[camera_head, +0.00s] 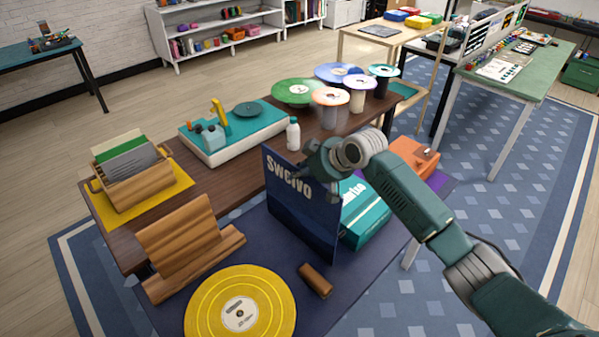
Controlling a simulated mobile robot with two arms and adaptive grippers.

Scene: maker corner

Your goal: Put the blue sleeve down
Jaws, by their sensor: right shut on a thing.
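The blue sleeve (299,209) is a dark navy square with pale lettering along its top. It is upright and slightly tilted, above the right part of the dark mat (270,235). My right gripper (326,172) is shut on its upper right edge; the fingertips are partly hidden by the gripper body. I cannot tell whether the sleeve's lower edge touches the mat. My left gripper is not in view.
A yellow record (240,307), a wooden stand (184,245) and a brown block (315,281) are near the sleeve. A teal box (368,213) is right behind it. A white bottle (293,134), turntable (233,129) and wooden crate (136,185) stand farther back.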

